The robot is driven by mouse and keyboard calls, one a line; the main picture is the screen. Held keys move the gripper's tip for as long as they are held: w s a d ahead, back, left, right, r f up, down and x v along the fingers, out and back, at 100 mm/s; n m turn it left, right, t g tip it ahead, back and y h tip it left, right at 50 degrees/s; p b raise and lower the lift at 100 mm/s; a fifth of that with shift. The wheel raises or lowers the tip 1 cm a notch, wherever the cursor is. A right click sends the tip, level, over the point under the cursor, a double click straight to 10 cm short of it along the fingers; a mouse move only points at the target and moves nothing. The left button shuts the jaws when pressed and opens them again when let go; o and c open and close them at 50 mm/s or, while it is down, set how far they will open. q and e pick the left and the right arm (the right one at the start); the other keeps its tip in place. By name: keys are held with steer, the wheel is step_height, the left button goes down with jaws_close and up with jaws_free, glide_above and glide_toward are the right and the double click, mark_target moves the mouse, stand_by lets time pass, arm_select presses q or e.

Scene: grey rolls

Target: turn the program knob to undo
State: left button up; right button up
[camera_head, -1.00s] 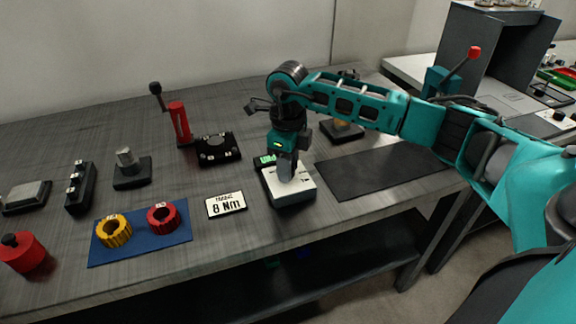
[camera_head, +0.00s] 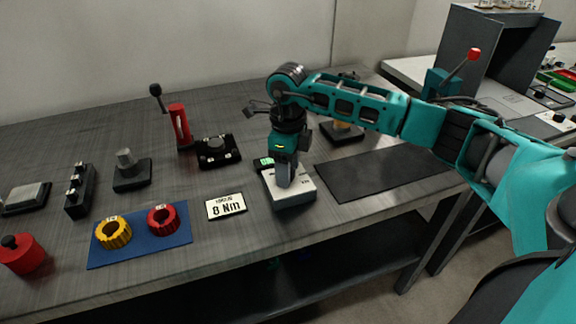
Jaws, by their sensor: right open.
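The white-topped control box (camera_head: 294,197) with a dark base stands near the front edge of the table, and a small green-lit display (camera_head: 264,163) shows at its back left. My right gripper (camera_head: 284,184) points down over the top of this box and is open. The program knob itself cannot be made out; the gripper and wrist cover the middle of the box. Whether the fingers touch anything there cannot be told. My left gripper is not in view.
A sign reading "8 Nm" (camera_head: 226,205) lies left of the box. A blue mat (camera_head: 140,252) holds a yellow ring (camera_head: 113,233) and a red ring (camera_head: 163,219). A dark mat (camera_head: 380,172) lies clear on the right. A red lever stand (camera_head: 180,127) is behind.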

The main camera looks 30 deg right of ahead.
step_height(320, 180, up, 13)
steer(key=shift+p, duration=0.4)
stand_by(0.5)
